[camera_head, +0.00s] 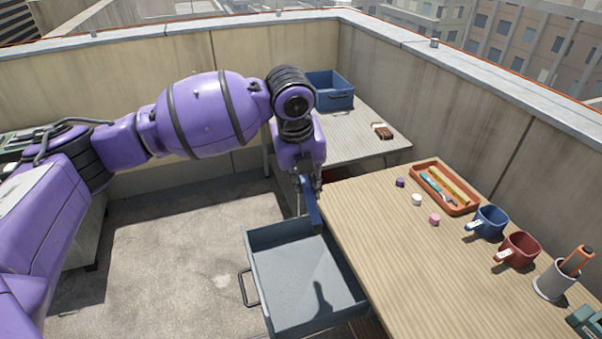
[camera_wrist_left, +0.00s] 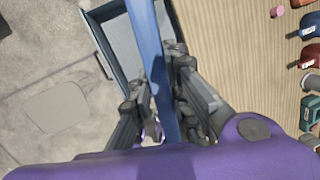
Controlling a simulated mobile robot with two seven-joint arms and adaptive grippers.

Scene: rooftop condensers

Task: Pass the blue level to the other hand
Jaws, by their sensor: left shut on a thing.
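The blue level (camera_head: 313,207) is a long, narrow blue bar. My left gripper (camera_head: 303,184) is shut on it and holds it steeply tilted beside the left edge of the wooden table, above the open drawer's far end. In the left wrist view the level (camera_wrist_left: 150,45) runs up the picture between the two dark fingers of my left gripper (camera_wrist_left: 158,90). My wrist hides part of the level in the head view. My right gripper is in neither view.
The open grey-blue drawer (camera_head: 262,240) looks empty. The wooden table (camera_head: 390,270) holds an orange tray (camera_head: 471,203) with pens, small coloured pieces, a blue mug (camera_head: 490,221), a red mug (camera_head: 520,249) and a pen cup (camera_head: 553,282). A blue bin (camera_head: 335,99) stands on the back table.

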